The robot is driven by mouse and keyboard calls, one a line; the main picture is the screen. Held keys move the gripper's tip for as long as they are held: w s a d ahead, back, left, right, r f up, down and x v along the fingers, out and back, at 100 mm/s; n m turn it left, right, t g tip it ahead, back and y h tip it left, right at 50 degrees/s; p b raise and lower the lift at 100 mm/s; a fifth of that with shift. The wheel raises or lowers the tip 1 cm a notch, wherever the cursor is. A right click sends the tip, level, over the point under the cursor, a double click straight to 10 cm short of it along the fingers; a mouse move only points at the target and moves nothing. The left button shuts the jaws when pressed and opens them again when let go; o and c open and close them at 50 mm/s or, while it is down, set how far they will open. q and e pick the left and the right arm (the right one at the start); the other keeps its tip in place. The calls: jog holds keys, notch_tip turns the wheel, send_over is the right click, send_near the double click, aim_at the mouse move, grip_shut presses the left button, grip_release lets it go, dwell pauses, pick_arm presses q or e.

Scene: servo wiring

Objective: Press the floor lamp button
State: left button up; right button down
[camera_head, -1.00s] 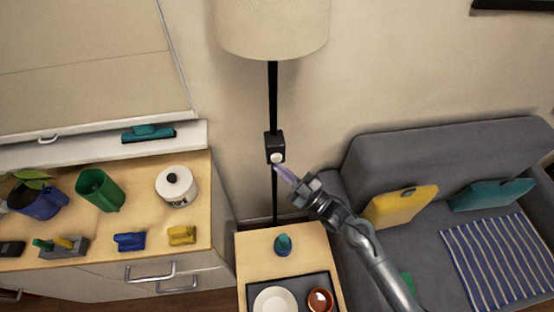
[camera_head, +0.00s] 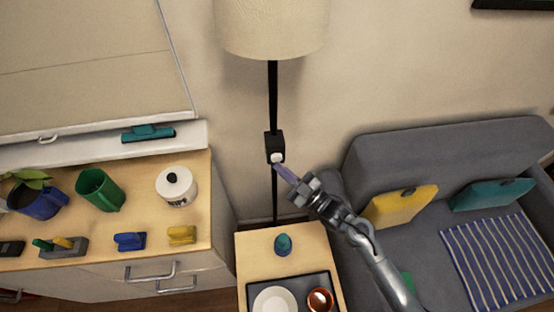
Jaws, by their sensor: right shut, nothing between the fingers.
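The floor lamp has a cream shade (camera_head: 272,28) and a thin black pole (camera_head: 273,95). A black switch box (camera_head: 274,141) sits on the pole, with a round white button (camera_head: 277,158) at its lower front. My right gripper (camera_head: 279,169) comes from the lower right, its purple-grey fingers shut and empty. Its fingertips are at the button's lower edge in the picture; I cannot tell whether they touch it. My left gripper is out of view.
A side table (camera_head: 258,252) below holds a dark teal egg-shaped object (camera_head: 283,244) and a tray with a white plate (camera_head: 274,301) and a brown bowl (camera_head: 320,300). A grey sofa (camera_head: 440,145) is at right, a cabinet (camera_head: 110,270) with several items at left.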

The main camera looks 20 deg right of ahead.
jog(key=shift+w+d, duration=0.1)
jog(key=shift+w, duration=0.4)
dwell(0.4)
jog(key=shift+s+p, duration=0.4)
jog(key=shift+s, duration=0.2)
